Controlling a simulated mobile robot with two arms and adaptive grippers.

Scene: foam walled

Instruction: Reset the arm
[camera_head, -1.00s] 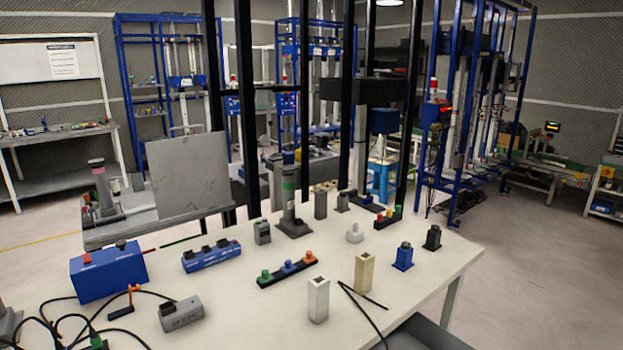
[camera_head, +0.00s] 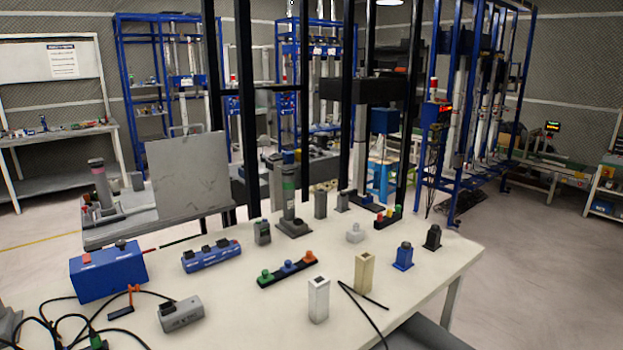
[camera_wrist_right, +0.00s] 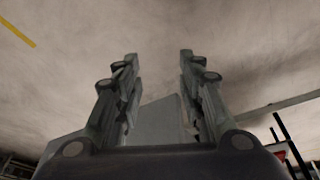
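My right gripper (camera_wrist_right: 158,72) shows in the right wrist view with its two fingers spread apart. Nothing is between the fingertips; pale floor (camera_wrist_right: 160,25) lies beyond them. Neither gripper nor arm shows in the head view. My left gripper is in no view.
A white table (camera_head: 235,320) fills the front of the head view. On it stand a blue box (camera_head: 108,275), a white block (camera_head: 318,300), a beige block (camera_head: 362,273), a grey device (camera_head: 181,315) and loose black cables. Black upright posts (camera_head: 246,120) rise behind. Open floor (camera_head: 545,260) lies right.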

